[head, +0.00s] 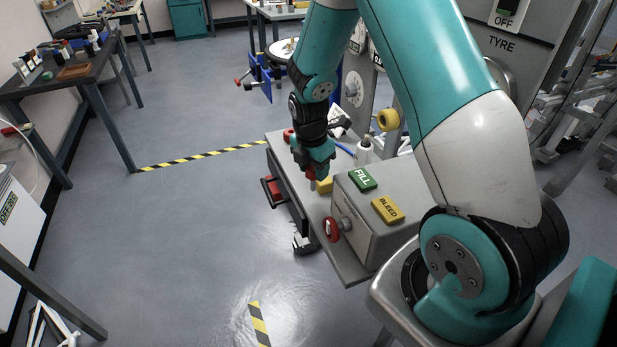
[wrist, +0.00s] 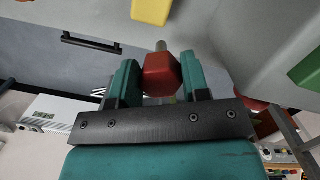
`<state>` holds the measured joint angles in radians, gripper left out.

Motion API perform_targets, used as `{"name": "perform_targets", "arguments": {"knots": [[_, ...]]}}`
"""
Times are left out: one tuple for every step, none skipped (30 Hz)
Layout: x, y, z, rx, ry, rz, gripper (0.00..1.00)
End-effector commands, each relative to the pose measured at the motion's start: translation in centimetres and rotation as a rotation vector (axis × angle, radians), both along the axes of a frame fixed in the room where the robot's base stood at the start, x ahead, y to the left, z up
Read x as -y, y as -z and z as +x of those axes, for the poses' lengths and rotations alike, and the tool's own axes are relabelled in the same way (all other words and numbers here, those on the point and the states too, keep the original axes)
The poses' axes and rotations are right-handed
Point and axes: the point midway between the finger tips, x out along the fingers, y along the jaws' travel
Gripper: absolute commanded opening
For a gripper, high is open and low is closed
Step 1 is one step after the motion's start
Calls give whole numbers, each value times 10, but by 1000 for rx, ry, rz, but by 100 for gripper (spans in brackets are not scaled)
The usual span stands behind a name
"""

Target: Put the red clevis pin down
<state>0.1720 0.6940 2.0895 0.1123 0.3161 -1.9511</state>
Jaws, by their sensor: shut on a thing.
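The red clevis pin (wrist: 160,74) is between the two teal fingers of my gripper (wrist: 158,82) in the wrist view. It has a red block-like head, and a short metal shank shows beyond it. In the head view, my gripper (head: 313,167) is over the grey bench top (head: 348,268), left of the control box, with a bit of the red pin (head: 311,174) showing below the fingers. I cannot tell whether the pin touches the surface.
A yellow block (head: 325,185) lies just right of the pin. The grey box (head: 378,232) with green FILL (head: 362,180) and yellow BLEED (head: 387,210) buttons and a red knob (head: 331,229) stands close by. A drawer with a red item (head: 272,189) is at the bench's left side.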

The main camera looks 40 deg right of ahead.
Motion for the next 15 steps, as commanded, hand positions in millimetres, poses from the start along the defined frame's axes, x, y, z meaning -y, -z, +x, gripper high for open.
{"name": "perform_targets", "arguments": {"knots": [[-1,9,0,-4,-1,1,10],[-1,14,0,-5,-1,1,10],[-1,19,0,-3,-2,0,10],[-1,22,0,-4,-2,0,10],[-1,24,0,-3,-2,0,10],[-1,27,0,-1,-2,1,10],[-1,28,1,0,-2,0,10],[-1,28,1,0,-2,0,10],[-1,28,1,1,-2,0,10],[-1,28,1,1,-2,0,10],[-1,28,1,1,-2,0,10],[-1,28,1,0,-3,0,10],[-1,28,1,0,-3,0,10],[-2,28,1,0,-3,0,10],[-2,29,0,0,-3,0,10]]}}
